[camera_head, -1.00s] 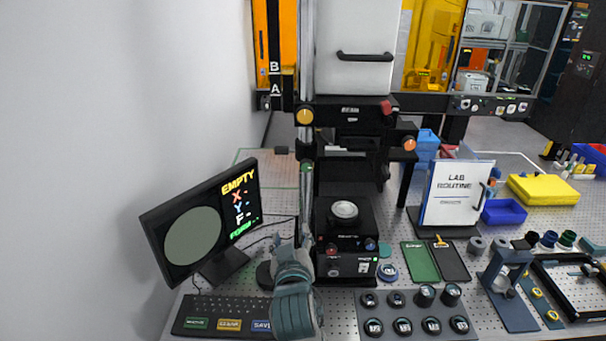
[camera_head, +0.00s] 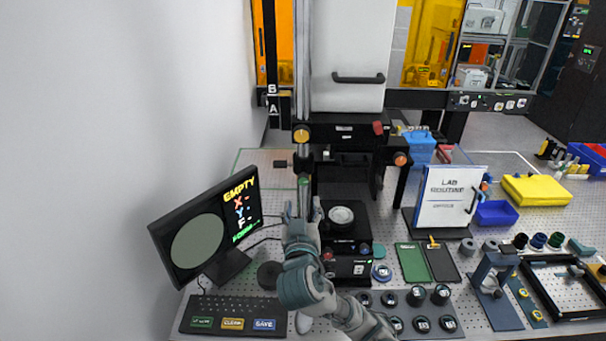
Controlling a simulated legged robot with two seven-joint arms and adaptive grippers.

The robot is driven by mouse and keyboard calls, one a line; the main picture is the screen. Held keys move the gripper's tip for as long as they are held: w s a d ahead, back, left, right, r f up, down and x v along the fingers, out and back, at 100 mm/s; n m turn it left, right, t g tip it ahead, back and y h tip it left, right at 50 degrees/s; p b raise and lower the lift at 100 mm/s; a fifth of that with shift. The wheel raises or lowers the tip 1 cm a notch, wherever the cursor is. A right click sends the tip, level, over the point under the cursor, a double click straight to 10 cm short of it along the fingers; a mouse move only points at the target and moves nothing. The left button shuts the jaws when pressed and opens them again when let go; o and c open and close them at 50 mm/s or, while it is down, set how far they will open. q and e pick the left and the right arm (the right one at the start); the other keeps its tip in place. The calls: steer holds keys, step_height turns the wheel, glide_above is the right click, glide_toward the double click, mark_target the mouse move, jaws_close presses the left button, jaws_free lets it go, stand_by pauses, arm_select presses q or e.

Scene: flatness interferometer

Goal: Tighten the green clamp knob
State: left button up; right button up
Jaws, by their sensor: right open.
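The green clamp knob (camera_head: 304,183) is a small green spot on the vertical metal column (camera_head: 303,155) of the interferometer. My right gripper (camera_head: 302,208) reaches up from the bottom of the view in front of the column's lower part. Its fingers are open and point away from me, just below the green knob in the picture. I see nothing between them, and I cannot tell whether they touch the column. My left gripper is not in view.
A monitor (camera_head: 205,232) and keyboard (camera_head: 235,314) stand left of my arm. The black instrument base with a round stage (camera_head: 341,216) is just right of the gripper. An orange knob (camera_head: 302,136) sits higher on the column. A tray of labelled round pieces (camera_head: 435,323) lies at front right.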

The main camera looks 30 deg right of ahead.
mark_target(303, 182)
steer(key=p+x, duration=0.2)
steer(key=x, duration=0.8)
steer(key=shift+s+d, duration=0.15)
steer(key=shift+w, duration=0.3)
jaws_close()
